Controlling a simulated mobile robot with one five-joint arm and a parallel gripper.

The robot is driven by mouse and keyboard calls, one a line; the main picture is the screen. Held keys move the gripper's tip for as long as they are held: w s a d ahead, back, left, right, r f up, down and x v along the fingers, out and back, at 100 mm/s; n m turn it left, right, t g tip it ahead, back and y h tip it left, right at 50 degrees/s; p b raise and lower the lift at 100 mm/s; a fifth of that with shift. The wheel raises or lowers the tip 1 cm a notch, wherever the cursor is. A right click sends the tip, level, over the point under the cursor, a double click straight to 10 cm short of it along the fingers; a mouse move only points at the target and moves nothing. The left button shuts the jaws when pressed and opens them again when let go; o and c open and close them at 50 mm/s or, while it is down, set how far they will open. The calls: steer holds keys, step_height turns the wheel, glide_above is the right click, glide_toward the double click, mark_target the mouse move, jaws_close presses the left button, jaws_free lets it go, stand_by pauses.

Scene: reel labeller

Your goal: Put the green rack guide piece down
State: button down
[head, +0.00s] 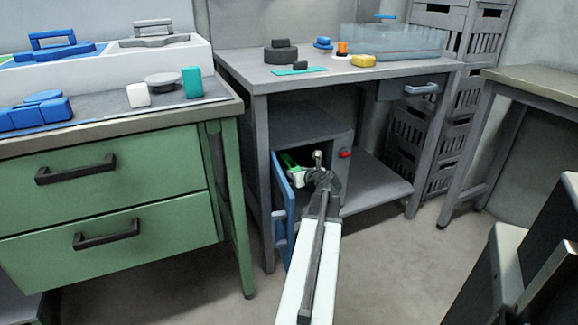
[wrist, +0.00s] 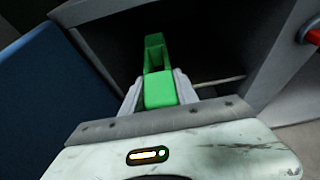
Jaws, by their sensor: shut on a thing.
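The green rack guide piece (wrist: 157,92) is held between the two pale fingers of my gripper (wrist: 156,84) in the wrist view. Its far end has a slot and points into a dark opening. In the head view the piece (head: 291,162) shows at the mouth of the grey cabinet (head: 305,122) under the bench, partly hidden by my arm. My gripper is shut on it. I cannot tell whether the piece touches the cabinet floor.
The cabinet's blue door (head: 282,205) stands open, close on the left; it also shows in the wrist view (wrist: 40,95). A red part (head: 345,154) sits on the cabinet's right front. The grey bench top (head: 330,78) holds several small items. A green drawer unit (head: 130,185) stands left.

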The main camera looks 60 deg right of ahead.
steer(key=w+d, duration=0.2)
steer(key=d, duration=0.1)
steer(key=w+d, duration=0.2)
steer(key=d, duration=0.2)
steer(key=w+d+f+b, duration=0.1)
steer(key=w+d, duration=0.1)
steer(key=d, duration=0.2)
steer(key=shift+d+f, duration=0.1)
steer(key=shift+d, duration=0.05)
step_height(320, 180, down, 4)
steer(key=b, duration=0.4)
steer(key=shift+r, duration=0.25)
steer(key=shift+f, duration=0.2)
steer(key=c, duration=0.9)
jaws_free()
steer(key=shift+r, duration=0.1)
